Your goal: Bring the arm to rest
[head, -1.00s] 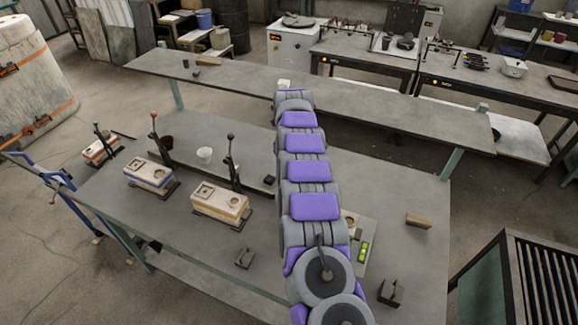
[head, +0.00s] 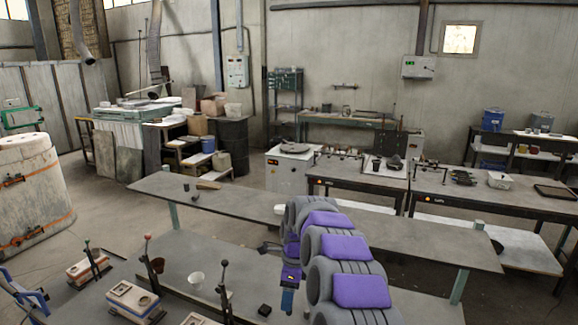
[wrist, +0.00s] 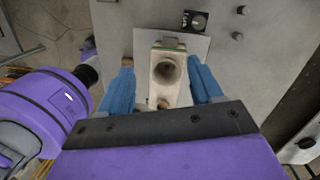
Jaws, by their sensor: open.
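My arm is raised over the workbench and bent, with its purple and grey links at the lower right of the head view. My gripper (head: 287,300) hangs with its blue fingers low over the near bench (head: 190,245). In the wrist view my gripper (wrist: 164,80) has its two blue fingers spread apart, with no object gripped. A pale block with a round dark cavity (wrist: 168,70) shows below, between the fingers, on a light plate (wrist: 198,47). I cannot tell the exact height of the fingers above it.
White-topped moulds (head: 132,300) with upright lever handles stand on the bench at left. A long narrow table (head: 400,236) runs behind. Open floor (head: 105,210) lies at left.

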